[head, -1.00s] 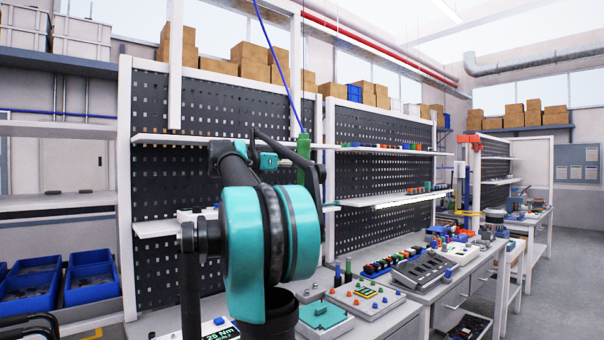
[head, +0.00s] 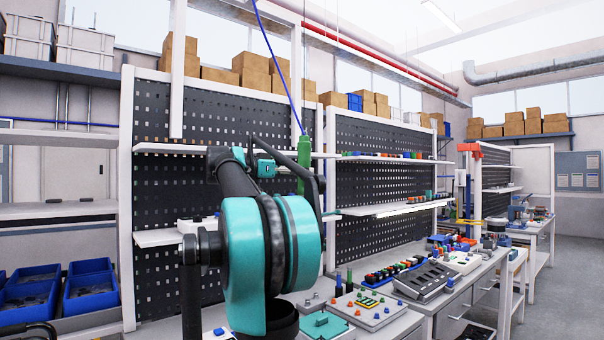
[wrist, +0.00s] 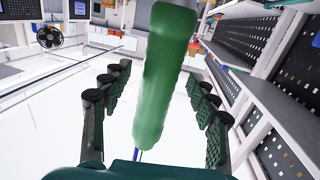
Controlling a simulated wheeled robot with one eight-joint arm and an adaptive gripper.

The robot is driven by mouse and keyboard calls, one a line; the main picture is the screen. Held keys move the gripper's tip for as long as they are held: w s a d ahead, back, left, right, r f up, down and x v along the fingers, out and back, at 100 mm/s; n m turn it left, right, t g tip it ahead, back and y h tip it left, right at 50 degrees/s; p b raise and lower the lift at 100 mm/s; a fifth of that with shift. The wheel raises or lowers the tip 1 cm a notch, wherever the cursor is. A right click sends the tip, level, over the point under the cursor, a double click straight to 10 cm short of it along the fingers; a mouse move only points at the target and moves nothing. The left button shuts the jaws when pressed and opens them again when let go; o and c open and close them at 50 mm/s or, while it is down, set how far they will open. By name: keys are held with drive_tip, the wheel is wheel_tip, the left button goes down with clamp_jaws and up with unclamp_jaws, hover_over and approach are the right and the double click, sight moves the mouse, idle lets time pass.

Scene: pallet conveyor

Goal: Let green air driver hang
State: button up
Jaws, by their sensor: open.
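The green air driver (head: 304,163) hangs upright from a blue hose (head: 277,65) in front of the pegboard in the head view. In the wrist view the green driver (wrist: 165,75) is large and slightly tilted, with a bit of blue hose at its lower end. My gripper (wrist: 158,105) is open, with one dark padded finger on each side of the driver. Gaps show between the driver and both fingers. In the head view my arm covers most of my gripper.
A workbench (head: 408,325) below holds a keypad device (head: 425,281), a button panel (head: 368,308) and several small coloured parts. Shelves on the pegboard (head: 374,156) run close behind the driver. Blue bins (head: 90,285) stand at the left. The floor at the right is open.

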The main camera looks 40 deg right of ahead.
drive_tip(key=w+a, duration=0.1)
drive_tip(key=a, duration=1)
drive_tip(key=shift+r, duration=0.35)
